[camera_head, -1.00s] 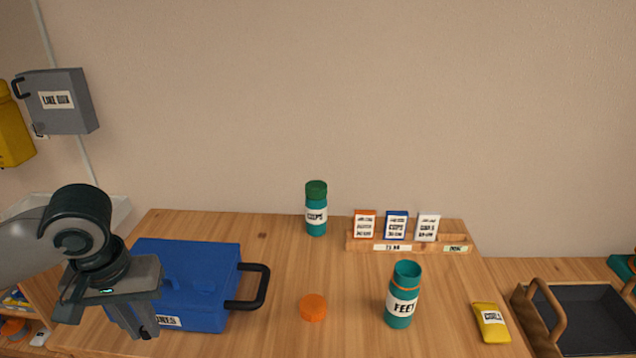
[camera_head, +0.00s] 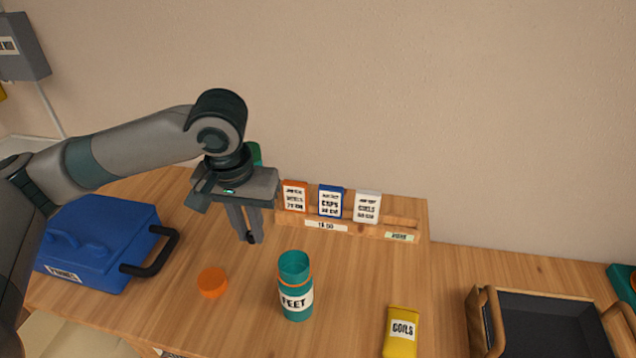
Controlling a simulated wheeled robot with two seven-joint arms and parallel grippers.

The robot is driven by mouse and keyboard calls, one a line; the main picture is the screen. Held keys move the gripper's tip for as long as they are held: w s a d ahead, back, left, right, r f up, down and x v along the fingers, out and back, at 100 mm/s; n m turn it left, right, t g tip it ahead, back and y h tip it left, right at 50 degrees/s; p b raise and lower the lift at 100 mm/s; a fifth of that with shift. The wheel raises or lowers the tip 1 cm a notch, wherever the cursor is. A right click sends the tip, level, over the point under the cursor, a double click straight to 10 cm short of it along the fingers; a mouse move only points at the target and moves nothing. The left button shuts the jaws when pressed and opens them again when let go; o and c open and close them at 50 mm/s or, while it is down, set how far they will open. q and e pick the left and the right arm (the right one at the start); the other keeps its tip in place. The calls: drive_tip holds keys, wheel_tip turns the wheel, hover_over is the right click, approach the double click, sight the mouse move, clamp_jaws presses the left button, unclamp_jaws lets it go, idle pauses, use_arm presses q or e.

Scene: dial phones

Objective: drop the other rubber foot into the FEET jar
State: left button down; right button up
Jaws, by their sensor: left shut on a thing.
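The FEET jar (camera_head: 295,284) is a teal cylinder with a white label, standing upright and open-topped on the wooden table. My left gripper (camera_head: 251,238) hangs fingers down above the table, behind and a little left of the jar's mouth. It is shut on a small dark rubber foot (camera_head: 250,238), mostly hidden between the fingertips. An orange lid (camera_head: 212,282) lies on the table left of the jar. My right gripper is not in view.
A blue case (camera_head: 95,240) with a black handle stands at the left. A wooden rack (camera_head: 350,231) holds three small cards behind the jar. A green-capped jar (camera_head: 254,154) is mostly hidden behind my gripper. A yellow COILS packet (camera_head: 401,332) and a dark handled tray (camera_head: 550,318) are at right.

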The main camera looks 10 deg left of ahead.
use_arm(q)
drive_tip(key=shift+w+d, duration=0.1)
drive_tip(key=shift+d, duration=0.1)
drive_tip(key=shift+a, duration=0.1)
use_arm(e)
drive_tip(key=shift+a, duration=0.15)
